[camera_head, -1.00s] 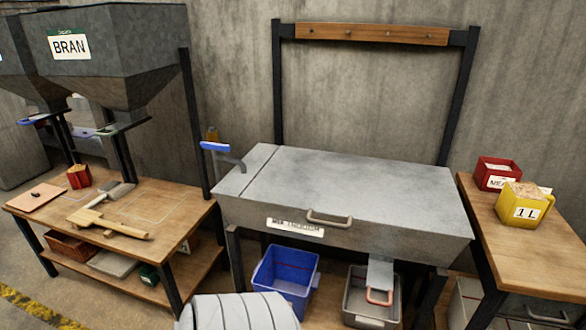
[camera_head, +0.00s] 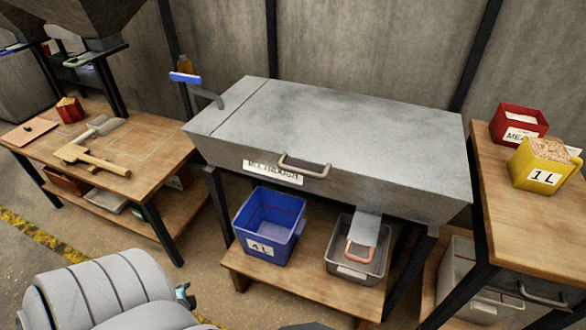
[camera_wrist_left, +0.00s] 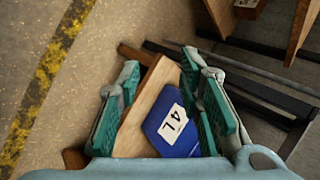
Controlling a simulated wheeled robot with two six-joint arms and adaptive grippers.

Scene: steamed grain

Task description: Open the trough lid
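The mix trough (camera_head: 215,150) is a grey metal box on dark legs. Its flat grey lid (camera_head: 340,135) lies shut over the top. A pale bar handle (camera_head: 304,168) sits on the front edge, right of the trough's label (camera_head: 272,172). My left gripper (camera_head: 185,296) barely shows at the lower left, well below and in front of the handle, touching nothing. In the left wrist view its teal-padded fingers (camera_wrist_left: 160,80) are spread apart and empty, with the blue 4 L bin (camera_wrist_left: 178,128) seen beyond them. My right gripper is not visible.
The blue bin (camera_head: 268,225) and a grey bin (camera_head: 358,250) with a scoop stand on the low shelf under the trough. A blue-handled lever (camera_head: 185,78) is at the trough's left. Wooden tables (camera_head: 500,195) flank it. The floor in front is open.

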